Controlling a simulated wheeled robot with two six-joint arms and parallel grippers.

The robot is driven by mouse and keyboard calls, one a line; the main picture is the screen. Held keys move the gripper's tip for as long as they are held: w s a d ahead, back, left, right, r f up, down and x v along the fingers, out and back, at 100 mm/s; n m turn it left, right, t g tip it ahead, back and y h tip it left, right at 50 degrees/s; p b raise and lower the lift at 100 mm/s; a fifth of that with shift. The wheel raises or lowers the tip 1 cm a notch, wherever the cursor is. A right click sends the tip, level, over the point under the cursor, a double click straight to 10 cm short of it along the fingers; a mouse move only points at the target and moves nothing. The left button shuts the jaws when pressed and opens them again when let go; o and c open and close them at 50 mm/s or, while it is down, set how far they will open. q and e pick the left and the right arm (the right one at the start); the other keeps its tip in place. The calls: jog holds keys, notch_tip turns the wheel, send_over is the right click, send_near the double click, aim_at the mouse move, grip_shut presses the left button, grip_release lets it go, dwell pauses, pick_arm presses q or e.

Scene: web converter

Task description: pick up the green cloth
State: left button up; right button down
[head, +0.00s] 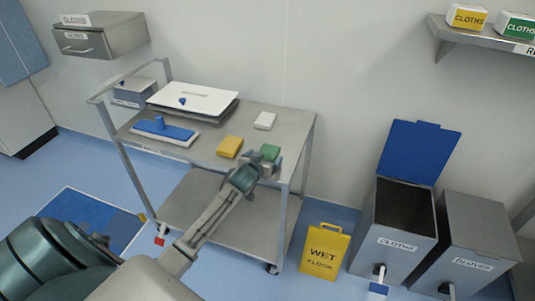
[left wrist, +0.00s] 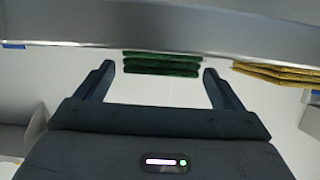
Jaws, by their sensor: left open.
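The green cloth (head: 269,152) lies folded near the front right corner of the metal cart's top shelf (head: 285,120). My left gripper (head: 265,162) is at the cloth's near side, and its body hides part of it. In the left wrist view the green cloth (left wrist: 161,63) shows as a folded stack in the gap between the two fingertips of my left gripper (left wrist: 158,70). The jaws are open, with room on both sides of the cloth. I cannot tell how deep the cloth is between the fingers. My right gripper is not in view.
A folded yellow cloth (head: 229,147) lies left of the green one, and a white cloth (head: 265,121) behind. A blue mop head (head: 163,130) and a white-topped tray (head: 193,97) are on the cart. A wet floor sign (head: 324,252) and bins (head: 393,238) stand right.

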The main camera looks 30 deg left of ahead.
aim_at(268, 155)
pick_arm(q)
jog(key=shift+x, duration=1.35)
jog(key=shift+s, duration=0.1)
jog(key=shift+c, duration=0.4)
jog(key=c, duration=1)
jog(key=shift+r, duration=0.15)
